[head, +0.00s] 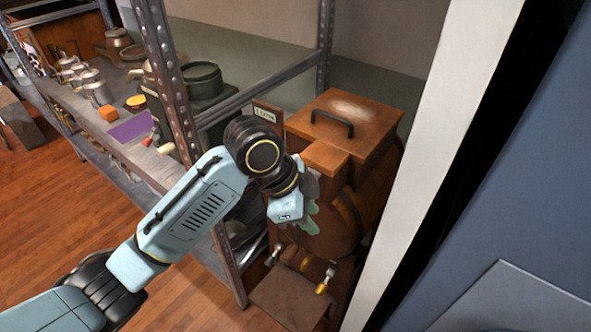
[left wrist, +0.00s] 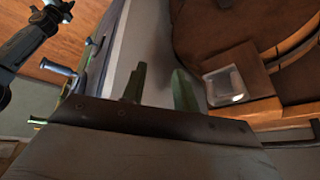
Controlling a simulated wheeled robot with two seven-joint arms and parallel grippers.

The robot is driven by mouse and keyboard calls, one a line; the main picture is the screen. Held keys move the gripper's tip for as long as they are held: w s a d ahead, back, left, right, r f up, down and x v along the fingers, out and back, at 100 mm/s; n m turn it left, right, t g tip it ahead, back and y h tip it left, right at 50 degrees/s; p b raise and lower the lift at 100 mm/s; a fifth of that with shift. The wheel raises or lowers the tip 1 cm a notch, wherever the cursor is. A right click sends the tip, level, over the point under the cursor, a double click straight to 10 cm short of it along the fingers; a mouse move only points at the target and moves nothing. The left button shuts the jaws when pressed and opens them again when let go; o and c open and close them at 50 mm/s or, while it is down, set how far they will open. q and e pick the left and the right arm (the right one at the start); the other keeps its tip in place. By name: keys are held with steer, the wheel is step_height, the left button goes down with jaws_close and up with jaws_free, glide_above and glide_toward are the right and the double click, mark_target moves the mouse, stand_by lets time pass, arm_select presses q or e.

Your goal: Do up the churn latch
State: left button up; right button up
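The churn (head: 375,200) looks like a brown wooden barrel under a boxy top with a lid (head: 370,122) and black handle. It stands at the right of the head view, with the lid down. My left gripper (head: 308,222) is at its front, below the lid's front block. In the left wrist view its two green fingers (left wrist: 158,85) are apart, with nothing seen between them. A pale, glassy square plate (left wrist: 223,85) on a wooden block shows to their right; I cannot tell whether it is the latch. My left arm hides part of the churn's front.
A metal shelf rack (head: 170,75) with pots and jugs stands to the left; its upright is close to my arm. Small taps (head: 325,277) stick out below the gripper, above a wooden stool-like top (head: 290,298). A white post (head: 425,170) borders the churn's right side.

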arm_select(q)
steer(key=w+a+r+m+y, duration=0.2)
steer(key=w+r+m, duration=0.1)
steer(key=r, duration=0.6)
steer(key=w+a+r+m+y, duration=0.1)
steer(key=w+r+m+y, duration=0.2)
steer(key=r, duration=0.6)
steer(key=shift+m, duration=0.4)
steer(key=f, duration=0.9)
steer(key=f+b, duration=0.1)
steer(key=f, duration=0.3)
steer(key=shift+d+f, duration=0.25)
steer(key=shift+d, duration=0.05)
jaws_close()
